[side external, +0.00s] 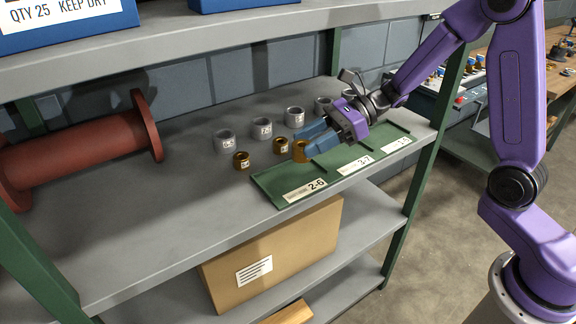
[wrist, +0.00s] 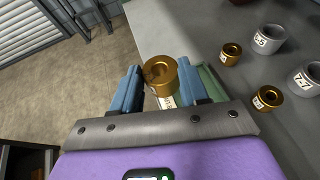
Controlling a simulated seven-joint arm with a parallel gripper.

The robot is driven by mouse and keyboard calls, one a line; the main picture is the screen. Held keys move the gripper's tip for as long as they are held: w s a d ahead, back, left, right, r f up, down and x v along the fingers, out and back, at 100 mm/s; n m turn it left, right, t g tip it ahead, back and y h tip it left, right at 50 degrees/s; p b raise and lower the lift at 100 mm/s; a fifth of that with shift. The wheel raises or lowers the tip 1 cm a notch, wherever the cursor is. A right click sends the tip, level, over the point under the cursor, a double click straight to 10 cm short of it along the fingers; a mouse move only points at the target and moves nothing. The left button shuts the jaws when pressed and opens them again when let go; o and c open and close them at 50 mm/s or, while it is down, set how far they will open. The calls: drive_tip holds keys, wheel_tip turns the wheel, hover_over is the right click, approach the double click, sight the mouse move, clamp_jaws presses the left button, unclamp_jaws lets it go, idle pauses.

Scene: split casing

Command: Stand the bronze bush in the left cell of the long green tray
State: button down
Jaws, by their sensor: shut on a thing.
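My gripper (side external: 311,143), with blue fingers, is shut on a bronze bush (side external: 300,153). In the wrist view the bush (wrist: 160,74) sits between the two fingertips (wrist: 158,85), its bore showing. It looks roughly upright. The long green tray (side external: 273,193) lies along the shelf's front edge, with cells labelled 2-6, 3-7 and a third label too small to read surely. In the side view the held bush appears at the back of the left cell, labelled 2-6. Whether it touches the tray cannot be told. The tray is mostly hidden in the wrist view.
Two more bronze bushes, one (side external: 241,161) left of the tray and one (side external: 281,146) just behind it, stand on the shelf. Several grey bushes (side external: 262,128) stand in a row behind. A red spool (side external: 80,145) lies at left. An upper shelf (side external: 230,32) overhangs the back.

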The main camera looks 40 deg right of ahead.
drive_tip(key=w+f, duration=0.2)
drive_tip(key=w+a+f, duration=0.1)
drive_tip(key=f, duration=0.1)
drive_tip(key=w+a+f, duration=0.1)
drive_tip(key=w+f, duration=0.1)
drive_tip(key=shift+w+f, duration=0.1)
drive_tip(key=shift+w, duration=0.2)
drive_tip(key=shift+w+f, duration=0.15)
drive_tip(key=shift+f, duration=1.45)
drive_tip(key=shift+f, duration=0.1)
drive_tip(key=c, duration=0.6)
unclamp_jaws()
